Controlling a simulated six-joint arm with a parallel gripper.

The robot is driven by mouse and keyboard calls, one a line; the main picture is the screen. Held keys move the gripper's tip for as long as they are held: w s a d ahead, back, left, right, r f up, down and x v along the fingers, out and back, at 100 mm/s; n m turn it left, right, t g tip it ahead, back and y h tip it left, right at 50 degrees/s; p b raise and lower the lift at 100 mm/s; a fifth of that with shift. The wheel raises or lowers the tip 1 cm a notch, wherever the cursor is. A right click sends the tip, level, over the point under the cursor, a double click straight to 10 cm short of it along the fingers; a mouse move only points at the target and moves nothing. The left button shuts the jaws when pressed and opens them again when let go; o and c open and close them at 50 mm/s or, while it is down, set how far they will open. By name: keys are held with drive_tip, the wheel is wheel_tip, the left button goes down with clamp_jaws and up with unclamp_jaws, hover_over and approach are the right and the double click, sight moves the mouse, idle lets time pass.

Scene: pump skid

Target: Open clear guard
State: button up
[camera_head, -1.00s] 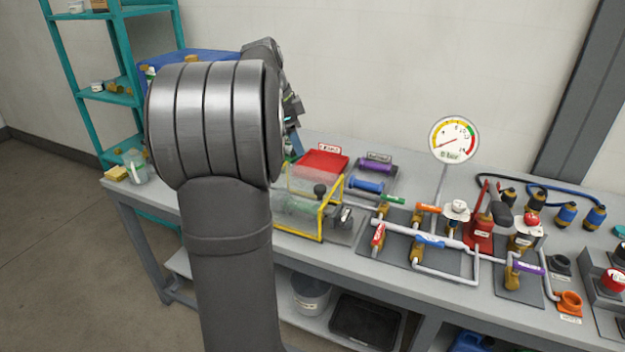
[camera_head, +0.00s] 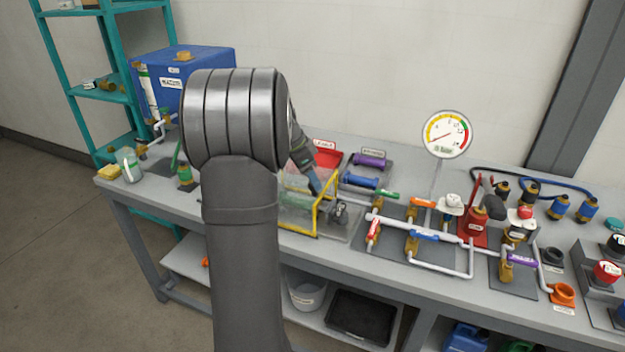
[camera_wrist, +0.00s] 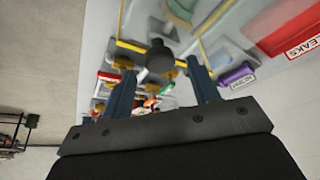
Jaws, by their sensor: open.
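The clear guard (camera_head: 298,224) is a see-through box with yellow edging on the bench, just right of my arm in the head view. Its yellow frame also shows in the wrist view (camera_wrist: 134,47). A dark round knob (camera_wrist: 160,55) shows at the guard in the wrist view, ahead of and between my fingers. My gripper (camera_wrist: 158,80) is open, with two blue fingers apart and nothing visible between them. In the head view my gripper (camera_head: 314,186) is over the guard's upper right part. I cannot tell whether it touches. My arm hides the guard's left side.
A grey tray with purple (camera_head: 370,160) and blue (camera_head: 361,181) cylinders is behind right. Pipework with valves and a pressure gauge (camera_head: 447,134) stands to the right. A blue tank (camera_head: 205,68) is at the back left.

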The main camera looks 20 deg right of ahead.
drive_tip(key=shift+x, duration=1.05)
clamp_jaws()
drive_tip(key=w+a, duration=1.5)
drive_tip(key=shift+w+a, duration=0.3)
drive_tip(key=shift+a, duration=0.05)
unclamp_jaws()
